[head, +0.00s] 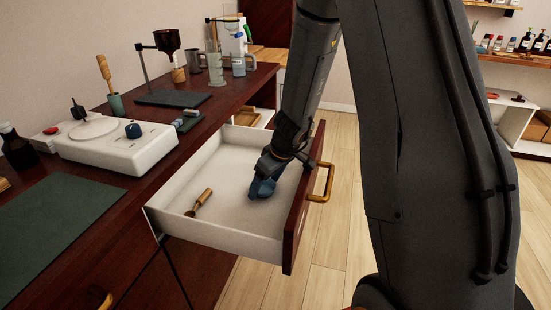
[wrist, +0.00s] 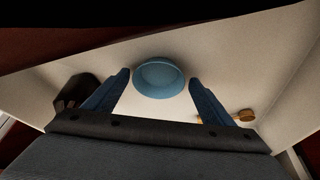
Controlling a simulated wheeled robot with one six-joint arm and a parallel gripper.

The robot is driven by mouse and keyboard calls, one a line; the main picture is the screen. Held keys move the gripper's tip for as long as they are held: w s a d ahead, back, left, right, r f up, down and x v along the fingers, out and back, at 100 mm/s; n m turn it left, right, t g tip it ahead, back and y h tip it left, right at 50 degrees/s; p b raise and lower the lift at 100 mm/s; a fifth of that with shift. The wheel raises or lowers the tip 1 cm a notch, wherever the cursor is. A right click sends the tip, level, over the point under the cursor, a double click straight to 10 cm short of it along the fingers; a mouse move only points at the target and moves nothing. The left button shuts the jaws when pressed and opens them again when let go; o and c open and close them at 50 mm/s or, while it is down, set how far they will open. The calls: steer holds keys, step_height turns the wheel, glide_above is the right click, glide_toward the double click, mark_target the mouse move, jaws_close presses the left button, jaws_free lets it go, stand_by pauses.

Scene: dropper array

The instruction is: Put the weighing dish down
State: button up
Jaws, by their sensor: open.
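In the wrist view, the weighing dish (wrist: 160,82) is a round, light-blue, shallow dish on the pale floor of the open drawer (head: 183,226). My gripper (wrist: 159,77) is open, with one blue finger on each side of the dish and a gap at both sides. In the head view, my gripper (head: 262,188) reaches down into the drawer near its front panel. The dish cannot be made out there, hidden by the gripper.
A small wooden-handled scoop (head: 200,200) lies in the drawer, left of my gripper. The drawer's dark front has a brass handle (head: 321,184). The counter holds a white balance (head: 115,153), a green mat (head: 55,225) and a stand (head: 173,99). The left drawer floor is mostly free.

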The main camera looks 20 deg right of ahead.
steer(key=p+v, duration=0.1)
steer(key=v, duration=1.1)
steer(key=shift+r, duration=0.15)
